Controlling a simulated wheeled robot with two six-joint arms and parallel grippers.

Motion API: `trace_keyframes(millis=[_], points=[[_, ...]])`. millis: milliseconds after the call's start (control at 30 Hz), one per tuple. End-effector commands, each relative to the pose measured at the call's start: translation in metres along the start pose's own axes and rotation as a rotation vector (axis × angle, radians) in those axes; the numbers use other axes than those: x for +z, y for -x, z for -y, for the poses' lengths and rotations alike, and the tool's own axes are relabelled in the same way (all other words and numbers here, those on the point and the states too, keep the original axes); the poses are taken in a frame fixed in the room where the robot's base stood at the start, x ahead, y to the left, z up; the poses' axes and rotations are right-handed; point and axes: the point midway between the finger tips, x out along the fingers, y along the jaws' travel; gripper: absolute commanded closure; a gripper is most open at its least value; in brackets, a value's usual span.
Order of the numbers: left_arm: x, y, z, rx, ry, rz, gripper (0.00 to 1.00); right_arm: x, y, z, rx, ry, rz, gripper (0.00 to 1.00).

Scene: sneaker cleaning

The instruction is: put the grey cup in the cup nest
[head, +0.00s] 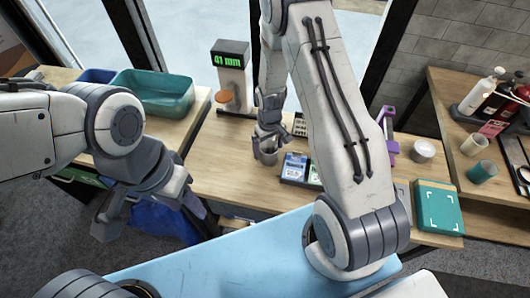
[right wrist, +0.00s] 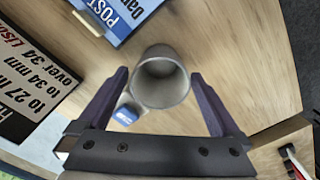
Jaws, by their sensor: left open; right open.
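The grey cup (head: 269,156) stands on the wooden table below my right gripper (head: 268,141). In the right wrist view the cup (right wrist: 160,82) is upright with its open mouth facing the camera. It lies between the two open dark fingers, with a visible gap on either side. A blue tag (right wrist: 126,114) shows at the cup's lower left, by its handle. My left gripper (head: 150,207) is open and empty, low at the left, away from the cup. I cannot pick out the cup nest with certainty.
A gauge reading 41 mm (head: 230,62) stands behind the cup. A blue card (head: 294,166) is just right of it. A sign with mm sizes (right wrist: 35,85) lies left in the wrist view.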

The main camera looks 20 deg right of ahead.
Motion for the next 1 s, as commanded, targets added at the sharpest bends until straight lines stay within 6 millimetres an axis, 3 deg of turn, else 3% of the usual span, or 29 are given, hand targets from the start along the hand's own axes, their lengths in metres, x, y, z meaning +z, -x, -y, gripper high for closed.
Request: trace_keyframes(millis=[267,500,800,1000], points=[[0.0,0.001,0.0,0.0,0.0,0.0,0.5,-0.001,-0.004,0.0,0.0,0.0,-0.002,0.0],[0.0,0.001,0.0,0.0,0.0,0.0,0.5,-0.001,-0.003,0.0,0.0,0.0,-0.002,0.83],[0.0,-0.001,0.0,0.0,0.0,0.0,0.5,-0.001,-0.001,0.0,0.001,0.0,-0.003,0.83],[0.001,-0.008,0.001,0.0,0.0,0.0,0.5,-0.002,0.014,0.0,0.001,0.0,-0.005,0.83]])
